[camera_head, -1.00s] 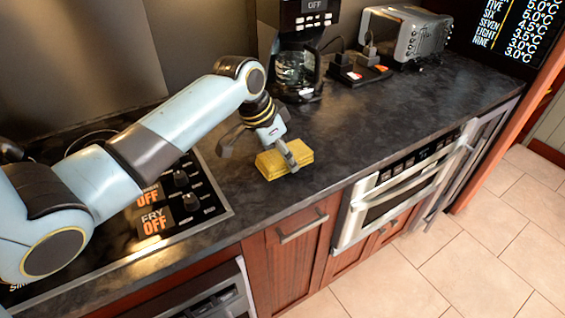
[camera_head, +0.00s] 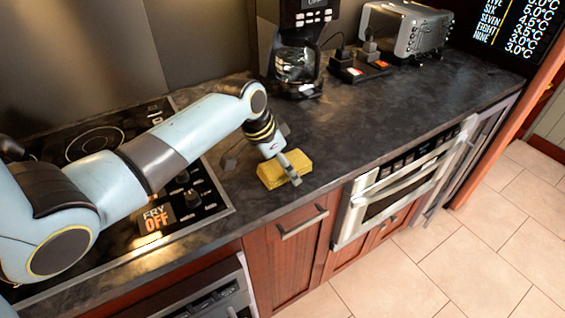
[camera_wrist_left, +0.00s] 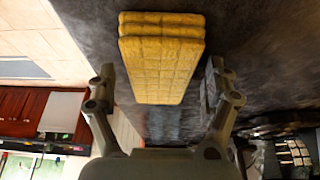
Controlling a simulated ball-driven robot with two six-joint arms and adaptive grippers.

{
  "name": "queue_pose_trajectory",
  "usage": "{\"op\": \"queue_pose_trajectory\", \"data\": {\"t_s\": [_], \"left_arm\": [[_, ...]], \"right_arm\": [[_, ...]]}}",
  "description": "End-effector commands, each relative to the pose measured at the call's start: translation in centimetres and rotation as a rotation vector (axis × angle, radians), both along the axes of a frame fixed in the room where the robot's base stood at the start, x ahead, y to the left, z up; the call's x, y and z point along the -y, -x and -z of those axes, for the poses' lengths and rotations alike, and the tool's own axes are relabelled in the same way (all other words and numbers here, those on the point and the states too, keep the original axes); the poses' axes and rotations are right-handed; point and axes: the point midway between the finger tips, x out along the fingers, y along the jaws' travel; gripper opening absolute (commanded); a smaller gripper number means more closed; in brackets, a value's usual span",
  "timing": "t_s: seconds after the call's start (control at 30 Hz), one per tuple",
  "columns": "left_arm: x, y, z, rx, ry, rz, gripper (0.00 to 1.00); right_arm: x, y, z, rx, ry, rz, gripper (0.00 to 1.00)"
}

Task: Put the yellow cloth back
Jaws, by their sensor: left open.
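The yellow cloth (camera_head: 272,173) is a folded, layered block lying on the dark countertop near its front edge, right of the stove. My left gripper (camera_head: 289,166) is at the cloth, with one finger showing over its near right side. In the left wrist view the cloth (camera_wrist_left: 160,62) lies ahead between the two spread fingers of the left gripper (camera_wrist_left: 158,88), with gaps on both sides. The left gripper is open. My right gripper is in neither view.
A stove (camera_head: 95,142) with knobs is at the left. A coffee maker (camera_head: 297,62), a power strip (camera_head: 357,69) and a toaster (camera_head: 404,30) stand at the back. A microwave drawer (camera_head: 400,186) is in the cabinet front. The counter (camera_head: 410,105) to the right is clear.

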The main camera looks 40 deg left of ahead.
Motion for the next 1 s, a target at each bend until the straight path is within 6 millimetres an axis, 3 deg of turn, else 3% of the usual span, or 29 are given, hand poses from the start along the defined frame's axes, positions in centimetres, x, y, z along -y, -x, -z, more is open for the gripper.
{"op": "queue_pose_trajectory", "data": {"t_s": [0.27, 0.7, 1.0], "left_arm": [[-0.1, 0.2, -0.9, 0.001, -0.001, 0.001, 0.84], [-1.5, 3.4, -9.2, 0.001, -0.003, 0.002, 0.84], [-1.8, 4.2, -11.4, 0.0, 0.0, 0.0, 0.84]], "right_arm": [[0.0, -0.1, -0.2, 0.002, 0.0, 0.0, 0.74], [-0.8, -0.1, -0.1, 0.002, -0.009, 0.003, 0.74], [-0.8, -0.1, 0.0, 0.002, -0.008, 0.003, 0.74]]}}
